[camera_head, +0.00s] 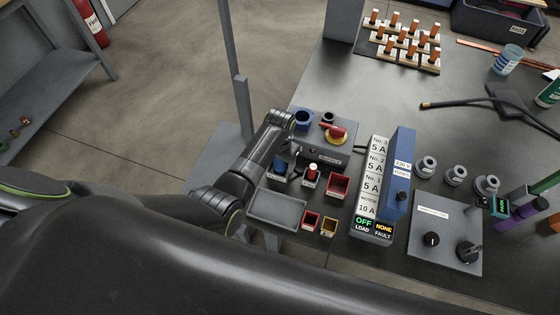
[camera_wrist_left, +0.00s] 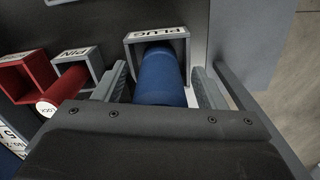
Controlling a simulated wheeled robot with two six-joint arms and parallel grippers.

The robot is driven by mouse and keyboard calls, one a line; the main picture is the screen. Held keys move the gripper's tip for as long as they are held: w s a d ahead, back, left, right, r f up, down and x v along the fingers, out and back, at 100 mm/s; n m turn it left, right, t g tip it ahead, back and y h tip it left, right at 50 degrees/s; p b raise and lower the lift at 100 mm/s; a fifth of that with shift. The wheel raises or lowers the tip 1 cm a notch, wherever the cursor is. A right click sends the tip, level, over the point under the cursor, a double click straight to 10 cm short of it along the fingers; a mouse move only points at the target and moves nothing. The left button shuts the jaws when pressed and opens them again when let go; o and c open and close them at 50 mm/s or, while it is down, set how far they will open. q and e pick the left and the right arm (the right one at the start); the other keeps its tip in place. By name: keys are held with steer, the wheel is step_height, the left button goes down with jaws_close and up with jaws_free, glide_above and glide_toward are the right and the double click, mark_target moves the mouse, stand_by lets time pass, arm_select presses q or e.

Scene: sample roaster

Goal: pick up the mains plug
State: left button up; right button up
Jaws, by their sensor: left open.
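The mains plug is a blue cylinder (camera_wrist_left: 160,76) standing in a grey holder labelled PLUG (camera_wrist_left: 182,48) in the left wrist view. The blue plug also shows in the head view (camera_head: 280,165), on the panel at the bench's left edge. My left gripper (camera_wrist_left: 162,84) is open, with one finger on each side of the plug; a gap shows beside at least the right finger. In the head view my left gripper (camera_head: 276,158) comes down at the plug from the far side, partly hidden by my wrist. My right gripper is not in view.
A red-topped pin (camera_head: 312,170) stands in its holder beside the plug, with a red bin (camera_head: 338,185) beyond. A grey tray (camera_head: 277,209) lies in front. A red-handled switch (camera_head: 333,131) and a tall labelled fuse unit (camera_head: 399,173) stand to the right.

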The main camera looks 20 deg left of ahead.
arm_select(q)
steer(key=shift+c, duration=0.3)
steer(key=c, duration=1.1)
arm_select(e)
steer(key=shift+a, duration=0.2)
arm_select(q)
steer(key=shift+r, duration=0.15)
